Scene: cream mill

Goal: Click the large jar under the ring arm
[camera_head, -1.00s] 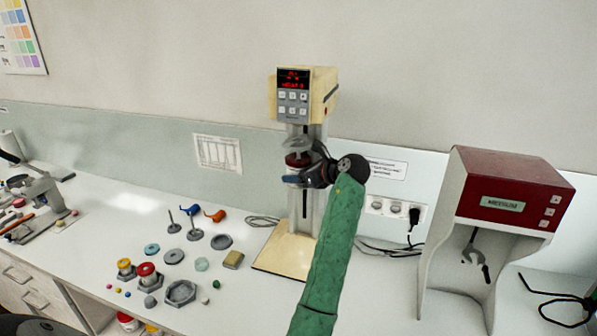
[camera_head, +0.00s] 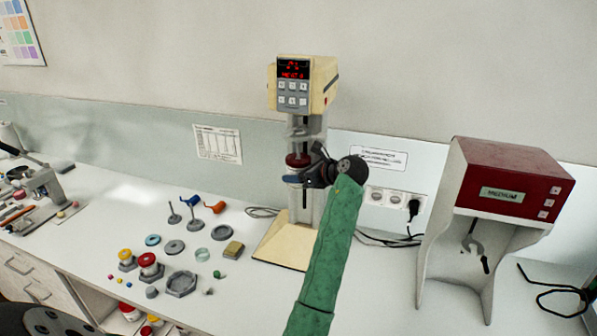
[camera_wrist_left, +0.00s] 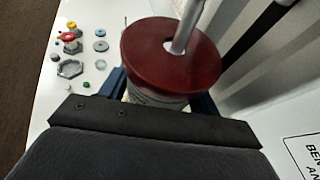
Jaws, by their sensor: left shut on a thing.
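The ring arm (camera_head: 306,138), grey and pale, juts from the column of the cream mill (camera_head: 309,90). Below it in the head view is a dark red lid (camera_head: 298,160), with a visible gap between them. My left gripper (camera_head: 292,179), with blue fingers, is shut around the large jar under this lid. In the left wrist view the pale jar body (camera_wrist_left: 155,98) shows between the fingers, below the red lid (camera_wrist_left: 150,60). A grey shaft (camera_wrist_left: 187,25) rises from the lid's middle. Most of the jar is hidden by the lid and gripper. My right gripper is not in view.
The mill's cream base plate (camera_head: 283,247) lies below the gripper. A red-topped machine (camera_head: 512,180) stands right. Cables lie behind at the wall.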

